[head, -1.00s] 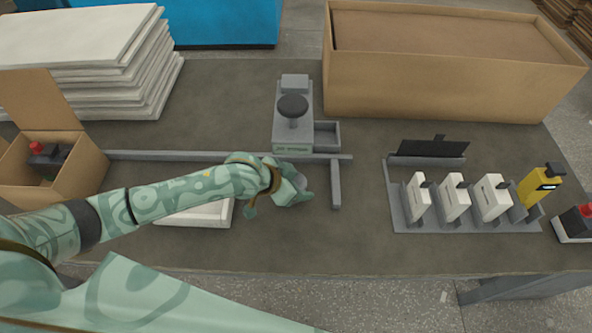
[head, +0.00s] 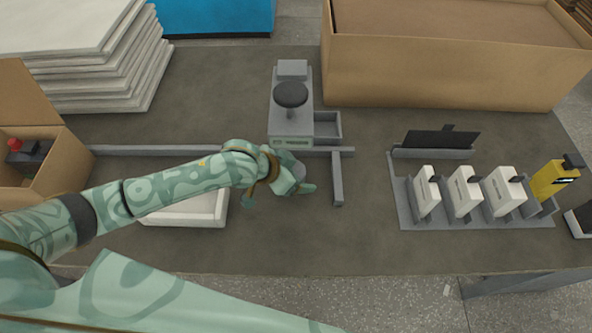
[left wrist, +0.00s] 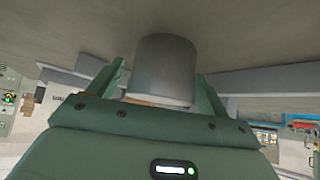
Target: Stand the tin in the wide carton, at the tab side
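The tin is a plain grey cylinder (left wrist: 166,68), upright between the two fingers of my left gripper (left wrist: 163,82) in the left wrist view. In the head view the gripper (head: 300,178) is low over the table, and only a small grey part of the tin shows. A gap shows beside the tin, so the fingers look open around it. A wide brown carton (head: 440,72) stands at the back right; I cannot make out a tab on it. A smaller carton (head: 62,170) with a raised flap is at the left edge. My right gripper is out of view.
A grey device with a black knob (head: 290,94) and grey rails (head: 338,180) stand close behind and beside my left gripper. A rack (head: 408,218) of white blocks and a yellow block (head: 553,180) is at right. White slabs (head: 75,60) are stacked at back left.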

